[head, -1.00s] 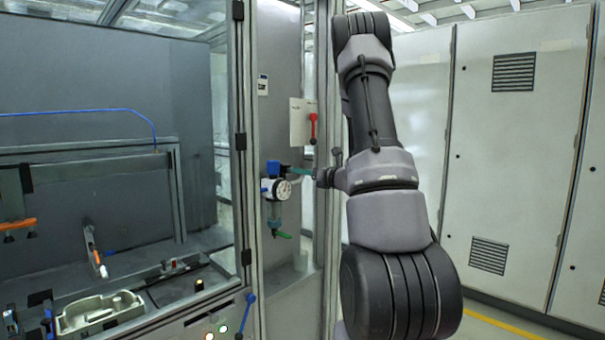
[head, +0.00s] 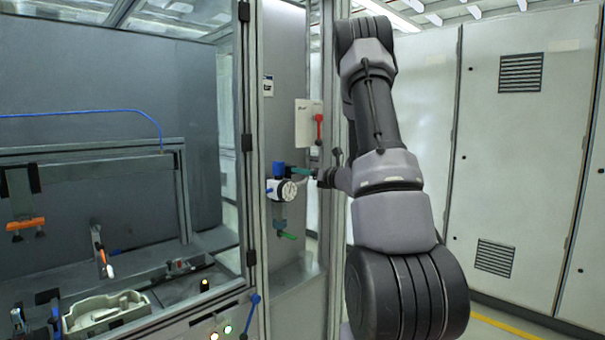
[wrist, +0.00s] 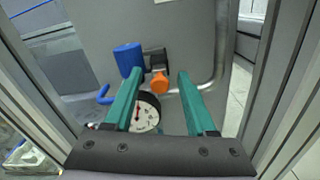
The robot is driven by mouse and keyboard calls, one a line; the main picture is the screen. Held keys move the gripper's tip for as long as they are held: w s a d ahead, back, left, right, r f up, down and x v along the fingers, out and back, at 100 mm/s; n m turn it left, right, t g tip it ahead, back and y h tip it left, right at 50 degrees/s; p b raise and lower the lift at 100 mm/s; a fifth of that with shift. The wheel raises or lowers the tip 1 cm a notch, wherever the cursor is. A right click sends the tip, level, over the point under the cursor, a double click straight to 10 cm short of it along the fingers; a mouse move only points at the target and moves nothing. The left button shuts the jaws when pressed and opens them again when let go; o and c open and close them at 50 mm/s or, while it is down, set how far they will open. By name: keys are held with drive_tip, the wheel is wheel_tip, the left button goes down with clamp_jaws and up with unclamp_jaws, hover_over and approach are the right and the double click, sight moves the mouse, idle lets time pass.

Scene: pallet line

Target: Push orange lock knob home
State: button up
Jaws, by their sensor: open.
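The orange lock knob (wrist: 159,84) shows in the wrist view, in front of a short dark fitting on the grey panel. My gripper (wrist: 159,74) is open, with its two teal fingers pointing at the panel. In the picture the knob lies between the fingers, nearer the left one. I cannot tell how far the fingertips are from it, and no contact shows. A blue cap (wrist: 128,59) is left of the knob, and a pressure gauge (wrist: 146,113) is below it, partly behind the left finger. In the head view my gripper (head: 300,171) is beside the blue-topped regulator (head: 278,169); the knob cannot be made out there.
A bent metal pipe (wrist: 217,75) runs right of the knob. Aluminium frame posts (head: 248,140) flank the panel. A red handle (head: 319,127) hangs above right. A glazed machine with a pale metal casting (head: 104,312) is at left; grey cabinets (head: 510,150) stand at right.

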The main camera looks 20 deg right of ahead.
drive_tip(key=v, duration=1)
drive_tip(key=s+a+r+n+g+y, duration=0.1)
drive_tip(key=s+a+r+n+g, duration=0.1)
drive_tip(key=s+a+n+g, duration=0.45)
drive_tip(key=s+a+r+n+g+y, duration=0.15)
drive_tip(key=s+a+n, duration=0.3)
drive_tip(key=a, duration=0.45)
drive_tip(key=s+a+r+n+g+y, duration=0.2)
drive_tip(key=s+a+r+n+g, duration=0.15)
drive_tip(key=a+n, duration=0.4)
drive_tip(key=s+d+r+n+t+h, duration=0.1)
drive_tip(key=s+r+n+h, duration=0.1)
drive_tip(key=s+n+h, duration=0.6)
drive_tip(key=s+n, duration=0.4)
drive_tip(key=s, duration=0.1)
drive_tip(key=shift+d+t+h, duration=0.2)
drive_tip(key=shift+t+h, duration=0.15)
